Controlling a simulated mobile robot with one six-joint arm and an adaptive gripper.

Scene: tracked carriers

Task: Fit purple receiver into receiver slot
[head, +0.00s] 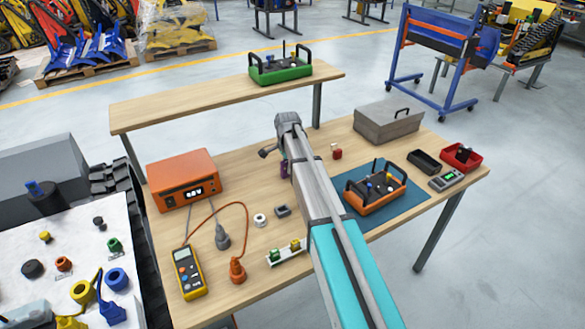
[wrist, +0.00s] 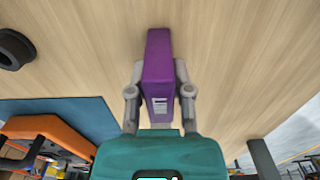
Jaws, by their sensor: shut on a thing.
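The purple receiver (wrist: 158,58) is an upright-looking block with a small pale label, held between both fingers of my gripper (wrist: 160,72) in the wrist view. In the head view only a sliver of the receiver (head: 284,169) shows left of my arm, above the wooden table; my arm hides the rest and the fingers. An orange carrier (head: 366,208) with black handles stands on a blue mat to the right of the receiver; it also shows at the lower left of the wrist view (wrist: 45,125). I cannot make out the receiver slot.
An orange meter box (head: 181,178), a yellow multimeter (head: 187,272) and cables occupy the table's left. A grey case (head: 388,121), a black bin (head: 424,161) and a red bin (head: 461,157) stand right. A green carrier (head: 280,69) sits on the raised shelf.

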